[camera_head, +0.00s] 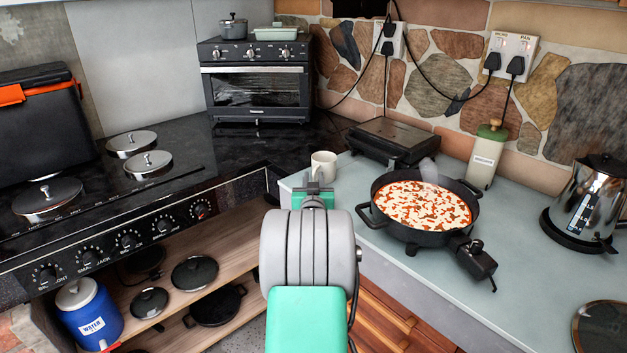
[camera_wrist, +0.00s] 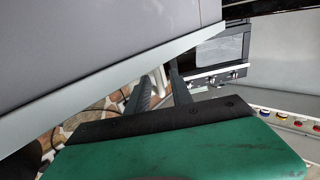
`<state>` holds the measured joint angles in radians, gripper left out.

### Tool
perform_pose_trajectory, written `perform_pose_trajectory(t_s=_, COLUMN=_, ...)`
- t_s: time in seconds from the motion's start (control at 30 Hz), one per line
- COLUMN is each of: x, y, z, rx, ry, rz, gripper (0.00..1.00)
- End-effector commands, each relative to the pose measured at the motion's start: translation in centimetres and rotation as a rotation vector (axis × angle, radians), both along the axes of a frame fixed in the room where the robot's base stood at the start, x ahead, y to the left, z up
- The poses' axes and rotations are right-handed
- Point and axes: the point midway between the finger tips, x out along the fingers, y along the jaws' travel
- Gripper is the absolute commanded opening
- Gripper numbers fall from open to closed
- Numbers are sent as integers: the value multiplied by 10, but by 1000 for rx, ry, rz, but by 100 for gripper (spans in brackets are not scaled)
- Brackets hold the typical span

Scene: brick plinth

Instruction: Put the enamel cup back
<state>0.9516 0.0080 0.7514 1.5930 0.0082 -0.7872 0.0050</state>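A whitish cup (camera_head: 323,166) stands upright at the left back corner of the pale counter (camera_head: 400,268), with its handle to the left. My gripper (camera_head: 313,180) is just in front of the cup in the head view and overlaps the view of its base. I cannot tell whether they touch. In the wrist view the two dark fingers of my gripper (camera_wrist: 161,75) stand apart, with a small pale patch between them that I cannot make out. No held thing is clear.
A black pan of food (camera_head: 425,207) stands right of the cup, with a flat black appliance (camera_head: 393,141) behind. A stove (camera_head: 100,190) lies left, a toaster oven (camera_head: 257,90) at the back. A kettle (camera_head: 590,200) and bottle (camera_head: 487,155) stand farther right.

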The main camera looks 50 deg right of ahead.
Motion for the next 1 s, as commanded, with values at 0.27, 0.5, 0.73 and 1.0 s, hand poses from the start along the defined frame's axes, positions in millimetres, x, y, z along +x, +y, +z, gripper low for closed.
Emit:
perform_pose_trajectory(t_s=0.27, x=0, y=0, z=1, rx=0, ry=0, rz=0, gripper=31)
perform_pose_trajectory(t_s=0.5, x=-19, y=27, z=2, rx=-1, ry=-1, rz=0, gripper=31)
perform_pose_trajectory(t_s=0.73, x=-53, y=76, z=2, rx=-1, ry=-1, rz=0, gripper=31)
perform_pose_trajectory(t_s=1.0, x=-69, y=99, z=1, rx=1, ry=1, rz=1, gripper=31)
